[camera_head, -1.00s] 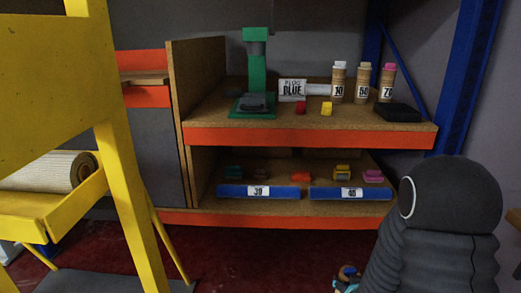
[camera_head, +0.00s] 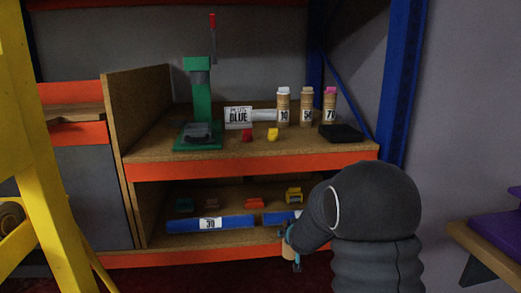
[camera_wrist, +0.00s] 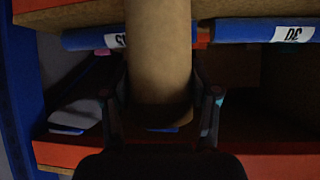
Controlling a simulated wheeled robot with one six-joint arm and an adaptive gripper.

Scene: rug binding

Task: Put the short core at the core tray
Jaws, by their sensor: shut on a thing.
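My gripper (camera_wrist: 160,88) is shut on a plain brown cardboard core (camera_wrist: 158,45), which stands between the two dark fingers in the wrist view. In the head view the gripper (camera_head: 291,245) is low in front of the lower shelf, mostly behind my dark arm, and a small tan part of the core (camera_head: 287,252) shows. I cannot tell the core's full length. No tray is clearly marked as the core tray. A flat black tray-like piece (camera_head: 341,133) lies at the right of the upper shelf.
Blue-fronted bins, one labelled 30 (camera_head: 210,224), hold coloured pieces on the lower shelf. A yellow frame (camera_head: 45,170) is left, a wooden ledge (camera_head: 485,245) right.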

